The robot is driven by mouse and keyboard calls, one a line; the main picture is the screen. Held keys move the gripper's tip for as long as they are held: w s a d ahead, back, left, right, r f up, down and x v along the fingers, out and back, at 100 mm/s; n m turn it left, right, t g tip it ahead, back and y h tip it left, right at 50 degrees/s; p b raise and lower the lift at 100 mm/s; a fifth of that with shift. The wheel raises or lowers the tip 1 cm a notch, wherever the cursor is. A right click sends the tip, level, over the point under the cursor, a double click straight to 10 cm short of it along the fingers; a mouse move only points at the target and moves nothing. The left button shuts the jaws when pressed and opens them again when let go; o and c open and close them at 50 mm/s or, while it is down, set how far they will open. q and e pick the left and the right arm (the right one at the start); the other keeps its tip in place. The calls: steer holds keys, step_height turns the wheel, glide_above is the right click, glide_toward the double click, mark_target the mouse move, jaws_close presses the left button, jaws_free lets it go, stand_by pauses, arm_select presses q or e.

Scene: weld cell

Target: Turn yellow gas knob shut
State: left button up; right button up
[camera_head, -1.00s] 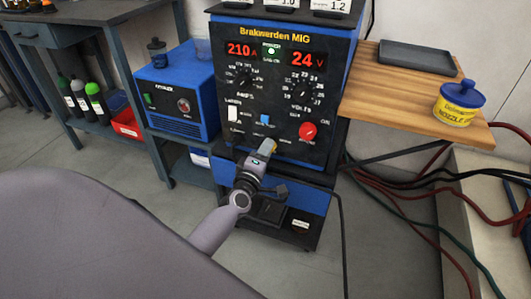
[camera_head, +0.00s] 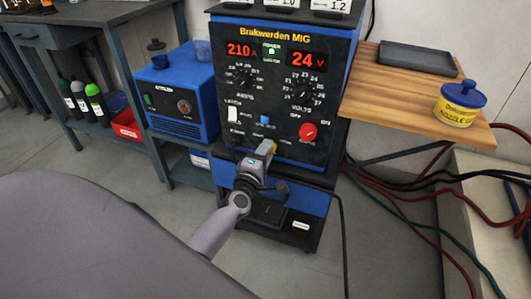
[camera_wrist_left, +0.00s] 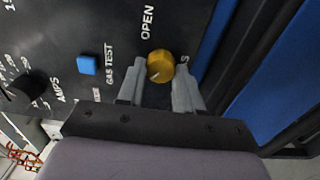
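The yellow gas knob (camera_wrist_left: 160,66) is on the black front panel of the welder, between the OPEN label and a partly hidden label beginning with S. A pale mark on the knob points to the lower left in the left wrist view. My left gripper (camera_wrist_left: 160,75) has one finger on each side of the knob, with narrow gaps beside it; firm contact is not visible. In the head view the left gripper (camera_head: 267,149) is at the panel's lower part and covers most of the knob. My right gripper is not in view.
A blue gas-test button (camera_wrist_left: 87,65) sits beside the knob. A red knob (camera_head: 308,131) is to its right on the panel. A wooden shelf (camera_head: 400,100) with a yellow-and-blue pot (camera_head: 460,105) stands right of the welder. Red and dark cables (camera_head: 430,178) lie at the right.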

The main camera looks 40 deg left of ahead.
arm_select(q)
steer(key=o, duration=0.3)
steer(key=shift+s, duration=0.1)
steer(key=shift+p+v, duration=0.7)
steer(key=shift+v, duration=2.75)
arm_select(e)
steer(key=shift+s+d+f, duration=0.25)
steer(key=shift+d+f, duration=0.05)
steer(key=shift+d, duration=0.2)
